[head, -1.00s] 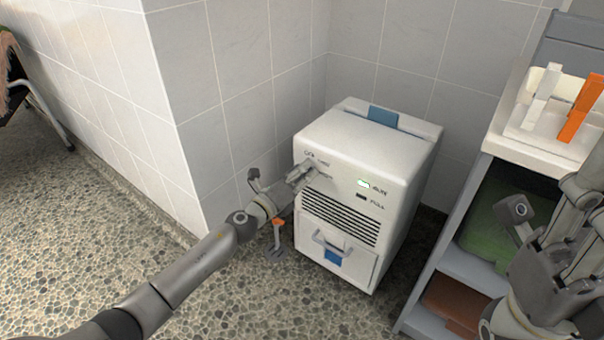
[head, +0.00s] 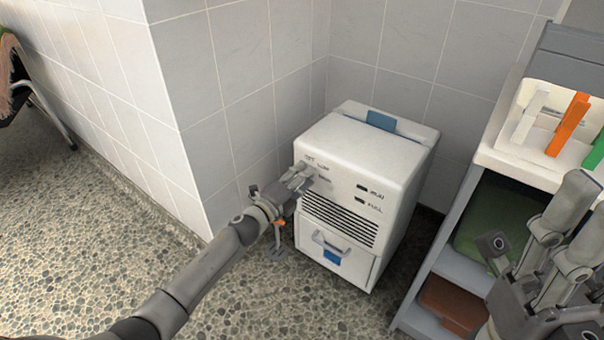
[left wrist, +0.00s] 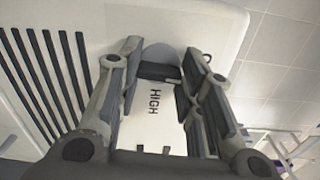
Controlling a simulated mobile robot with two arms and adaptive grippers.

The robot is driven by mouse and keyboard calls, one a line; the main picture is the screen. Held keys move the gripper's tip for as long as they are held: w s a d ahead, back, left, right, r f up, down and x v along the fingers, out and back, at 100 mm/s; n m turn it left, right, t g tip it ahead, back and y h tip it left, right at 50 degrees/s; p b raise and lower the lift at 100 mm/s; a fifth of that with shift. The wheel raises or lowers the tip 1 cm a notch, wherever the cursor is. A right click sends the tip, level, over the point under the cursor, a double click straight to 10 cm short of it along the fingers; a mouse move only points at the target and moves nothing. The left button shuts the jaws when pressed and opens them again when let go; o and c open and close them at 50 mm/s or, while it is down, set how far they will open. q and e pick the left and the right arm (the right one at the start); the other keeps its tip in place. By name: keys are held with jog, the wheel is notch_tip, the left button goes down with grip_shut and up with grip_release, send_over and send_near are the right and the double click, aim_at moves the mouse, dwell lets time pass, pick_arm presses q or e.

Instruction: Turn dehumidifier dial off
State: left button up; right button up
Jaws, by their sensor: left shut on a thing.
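The white dehumidifier (head: 405,165) stands in the tiled corner. Its RUN lamp (head: 362,187) and FULL lamp (head: 359,200) are dark. My left gripper (head: 298,180) is at the upper left of its front panel and hides the dial there. In the left wrist view, my left gripper (left wrist: 160,68) has its fingers closed on the dial (left wrist: 158,50), a grey disc with a dark grip bar. The word HIGH shows beside it. The dial's exact setting cannot be read. My right gripper (head: 532,222) is open and empty at the lower right, before the shelf.
A shelf unit (head: 458,270) stands at the right, with a white tray (head: 530,139) of coloured pieces on top and a green folded cloth (head: 487,225) inside. A small orange-topped object (head: 279,222) stands beside the dehumidifier. The pebbled floor (head: 90,225) at left is clear.

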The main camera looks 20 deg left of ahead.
pick_arm(q)
jog(key=shift+n, duration=0.7)
jog(key=shift+c, duration=0.2)
jog(key=o, duration=1.1)
jog(key=shift+w+f, duration=0.1)
jog(key=v, duration=1.2)
